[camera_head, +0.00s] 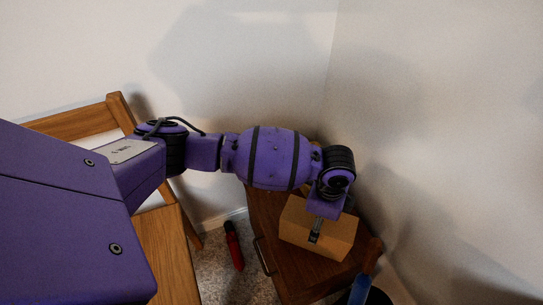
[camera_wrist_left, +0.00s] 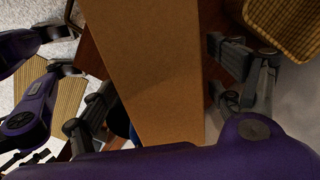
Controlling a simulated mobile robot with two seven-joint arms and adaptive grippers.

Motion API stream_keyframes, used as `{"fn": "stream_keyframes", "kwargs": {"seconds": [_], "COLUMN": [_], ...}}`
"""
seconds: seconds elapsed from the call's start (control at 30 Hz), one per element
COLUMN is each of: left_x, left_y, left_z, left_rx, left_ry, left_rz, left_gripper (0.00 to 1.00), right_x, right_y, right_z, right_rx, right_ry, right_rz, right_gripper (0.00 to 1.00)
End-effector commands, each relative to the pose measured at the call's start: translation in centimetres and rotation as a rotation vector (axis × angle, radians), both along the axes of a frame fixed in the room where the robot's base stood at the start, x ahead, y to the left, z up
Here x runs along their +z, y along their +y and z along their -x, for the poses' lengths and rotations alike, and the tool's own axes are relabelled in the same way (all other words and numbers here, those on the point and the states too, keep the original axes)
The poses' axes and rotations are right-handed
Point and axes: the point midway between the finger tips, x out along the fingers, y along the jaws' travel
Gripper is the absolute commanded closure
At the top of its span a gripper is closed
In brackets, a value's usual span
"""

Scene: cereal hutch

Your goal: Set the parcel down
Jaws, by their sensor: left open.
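The parcel (camera_head: 297,222) is a plain tan cardboard box. In the head view it appears to rest on top of a dark brown wooden cabinet (camera_head: 270,222) near the room corner. My left gripper (camera_head: 315,236) reaches down over the parcel. In the left wrist view the parcel (camera_wrist_left: 155,70) fills the middle between the two spread fingers of my left gripper (camera_wrist_left: 160,75). The left finger looks close to the parcel's side, and a gap shows by the right finger. Contact beneath the parcel is hidden.
A wooden chair (camera_head: 165,250) stands at the left. A red object (camera_head: 234,246) lies on the speckled floor beside the cabinet. A blue item (camera_head: 360,290) is at the cabinet's near right. White walls close in behind and right. A woven surface (camera_wrist_left: 287,25) shows in the wrist view.

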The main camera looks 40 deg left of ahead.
Motion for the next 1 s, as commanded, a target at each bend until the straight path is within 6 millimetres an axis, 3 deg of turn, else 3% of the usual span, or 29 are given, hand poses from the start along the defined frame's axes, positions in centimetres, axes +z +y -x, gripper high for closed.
{"fn": "stream_keyframes", "kwargs": {"seconds": [0.03, 0.1, 0.4, 1.0], "left_x": [1.9, 3.4, 7.7, 8.2], "left_y": [-0.1, -0.2, -0.1, -0.1], "left_z": [-0.4, -0.4, -0.2, -0.2], "left_rx": [-0.004, -0.003, -0.002, -0.001], "left_ry": [-0.009, -0.011, -0.005, -0.003], "left_rz": [0.001, 0.002, 0.001, 0.0], "left_gripper": [0.15, 0.15, 0.15, 0.15], "right_x": [0.6, 1.0, 1.8, 1.9], "right_y": [0.0, 0.1, 0.2, 0.4], "right_z": [-0.1, -0.3, -0.5, -1.1], "right_rx": [0.002, 0.005, 0.014, 0.018], "right_ry": [-0.005, -0.009, -0.016, -0.026], "right_rz": [0.0, 0.001, 0.004, 0.001], "right_gripper": [0.58, 0.58, 0.58, 0.58]}}
